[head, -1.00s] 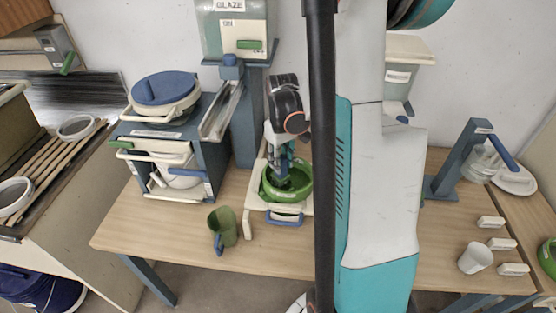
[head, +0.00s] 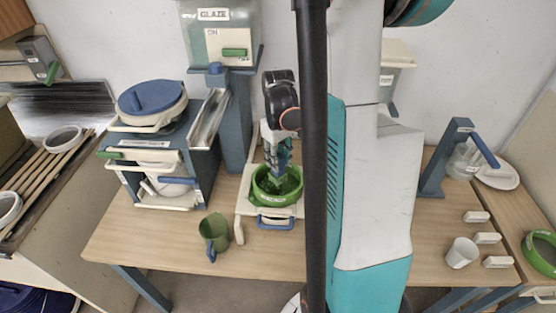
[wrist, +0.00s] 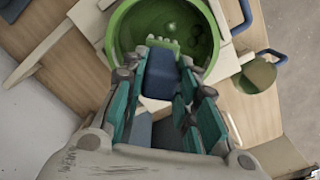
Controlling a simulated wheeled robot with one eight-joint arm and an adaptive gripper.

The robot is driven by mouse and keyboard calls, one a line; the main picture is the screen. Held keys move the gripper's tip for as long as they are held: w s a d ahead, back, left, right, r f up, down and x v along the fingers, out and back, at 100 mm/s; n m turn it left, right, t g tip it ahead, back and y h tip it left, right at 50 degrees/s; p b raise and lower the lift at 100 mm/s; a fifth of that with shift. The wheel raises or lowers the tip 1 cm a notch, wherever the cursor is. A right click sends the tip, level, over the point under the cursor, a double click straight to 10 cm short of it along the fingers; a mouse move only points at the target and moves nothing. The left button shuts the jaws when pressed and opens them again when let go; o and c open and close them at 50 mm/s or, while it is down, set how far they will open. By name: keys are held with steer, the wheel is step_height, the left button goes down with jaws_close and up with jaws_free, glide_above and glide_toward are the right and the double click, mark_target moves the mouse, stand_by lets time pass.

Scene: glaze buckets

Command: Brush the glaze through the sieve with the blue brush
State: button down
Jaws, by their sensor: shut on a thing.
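The green round sieve (head: 262,197) sits in a pale frame on the table. In the wrist view, the sieve rim (wrist: 112,30) surrounds green glaze with a few small round spots in it. My gripper (head: 281,168) points down into the sieve. It is shut on the blue brush (wrist: 160,72), whose blue block shows between the fingers. The brush's green bristles (wrist: 163,43) are over the glaze inside the rim. Whether they touch the mesh is hard to tell.
A green mug (head: 214,228) stands left of the sieve. A blue stand with a blue-lidded pot (head: 152,98) is at the left, and a glaze dispenser (head: 218,40) behind. A white cup (head: 461,253), several small blocks and a blue lever stand (head: 445,160) are at the right.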

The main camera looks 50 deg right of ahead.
step_height(320, 180, up, 6)
steer(key=p, duration=0.3)
steer(key=shift+f, duration=0.15)
stand_by(0.7)
